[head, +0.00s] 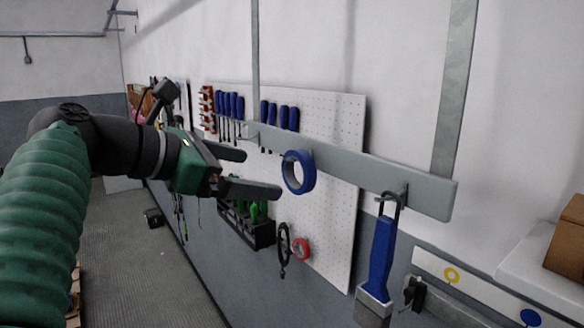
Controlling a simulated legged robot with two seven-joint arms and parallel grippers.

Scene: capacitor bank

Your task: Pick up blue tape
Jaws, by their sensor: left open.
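The blue tape (285,173) is a roll that hangs against the grey horizontal rail (355,172), near the middle of the head view. Its open hole faces me. My left gripper (262,172) reaches in from the left, with its two dark fingers apart and nothing between them. The fingertips point toward the tape and lie just left of it in the picture. I cannot tell the exact gap in depth. My right gripper does not show.
A white pegboard (335,130) behind holds blue-handled screwdrivers (230,105) and a red roll (302,249). A blue-handled brush (380,255) hangs from the rail's right end. A brown box (567,240) sits at the right edge. Open floor (140,270) lies lower left.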

